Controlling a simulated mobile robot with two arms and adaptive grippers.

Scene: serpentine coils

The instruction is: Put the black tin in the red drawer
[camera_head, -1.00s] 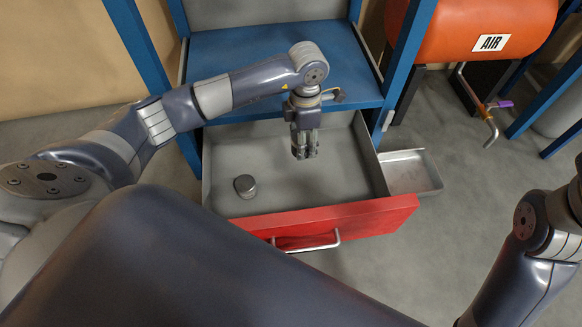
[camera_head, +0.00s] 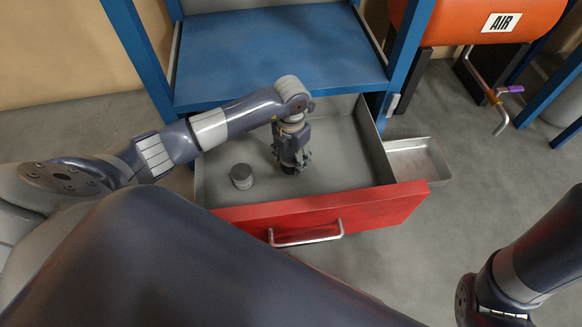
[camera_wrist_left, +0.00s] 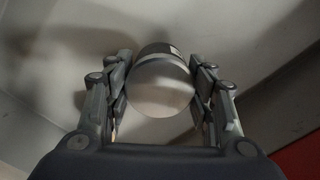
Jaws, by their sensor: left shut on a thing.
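My left gripper (camera_head: 291,165) points down inside the open red drawer (camera_head: 330,212), low over its grey floor. In the left wrist view, the fingers (camera_wrist_left: 160,105) are shut on both sides of a round tin, which I take for the black tin (camera_wrist_left: 160,88). Its pale grey round top faces the camera and a strip of dark side shows behind it. In the head view the fingers mostly hide this tin. I cannot tell whether it touches the drawer floor. My right gripper is out of view.
Another dark grey round tin (camera_head: 241,177) stands in the drawer, left of my left gripper. The blue shelf (camera_head: 270,60) is above the drawer's back. A grey metal tray (camera_head: 415,160) lies right of the drawer. The drawer floor right of the gripper is clear.

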